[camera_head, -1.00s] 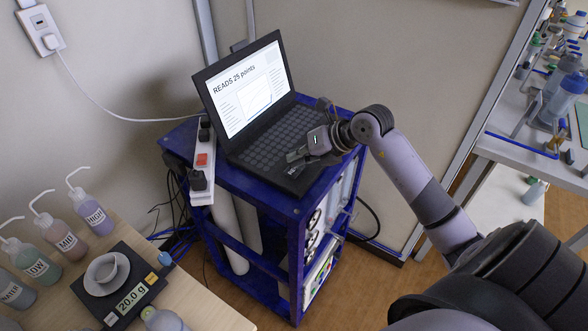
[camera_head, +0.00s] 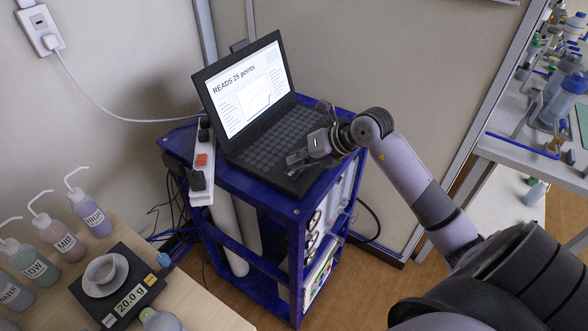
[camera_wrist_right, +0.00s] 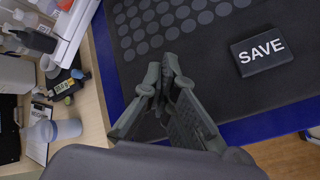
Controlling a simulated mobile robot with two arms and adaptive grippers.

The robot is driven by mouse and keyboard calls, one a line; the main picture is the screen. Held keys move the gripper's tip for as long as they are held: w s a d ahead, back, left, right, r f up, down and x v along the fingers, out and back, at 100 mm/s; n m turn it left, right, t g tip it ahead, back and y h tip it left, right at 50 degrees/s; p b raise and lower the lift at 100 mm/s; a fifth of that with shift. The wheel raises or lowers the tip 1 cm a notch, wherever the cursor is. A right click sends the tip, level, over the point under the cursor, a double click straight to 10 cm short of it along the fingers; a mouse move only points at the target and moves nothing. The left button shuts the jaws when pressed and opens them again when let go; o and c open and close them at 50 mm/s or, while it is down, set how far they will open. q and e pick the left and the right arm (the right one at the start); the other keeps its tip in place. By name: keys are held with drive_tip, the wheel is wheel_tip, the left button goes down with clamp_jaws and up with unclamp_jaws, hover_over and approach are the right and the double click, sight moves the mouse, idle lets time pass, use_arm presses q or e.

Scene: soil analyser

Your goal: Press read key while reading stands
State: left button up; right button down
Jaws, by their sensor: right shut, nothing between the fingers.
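An open black laptop (camera_head: 262,155) stands on a blue cart. Its screen (camera_head: 248,92) reads "READS 25 points" above a rising curve. My right gripper (camera_head: 292,157) is over the laptop's front right part, beside the round keys. In the right wrist view its fingers (camera_wrist_right: 165,72) are shut and empty, above the dark laptop deck. A black key marked "SAVE" (camera_wrist_right: 262,52) lies on the deck, to the right of and apart from the fingertips. No key marked "READ" can be made out. Contact with the deck cannot be told. My left gripper is not in view.
A white power strip (camera_head: 202,165) with a red switch lies left of the laptop on the blue cart (camera_head: 285,208). A scale (camera_head: 130,300) reading 20.0 g carries a white cup (camera_head: 105,268). Labelled wash bottles (camera_head: 95,215) stand behind it.

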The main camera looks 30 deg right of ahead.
drive_tip(key=shift+f, duration=0.2)
drive_tip(key=shift+r, duration=0.1)
drive_tip(key=shift+r+p, duration=0.65)
drive_tip(key=shift+r, duration=0.25)
drive_tip(key=shift+r, duration=0.15)
wheel_tip(320, 180, up, 5)
drive_tip(key=p, duration=0.3)
drive_tip(key=shift+p, duration=0.35)
drive_tip(key=shift+f, duration=0.2)
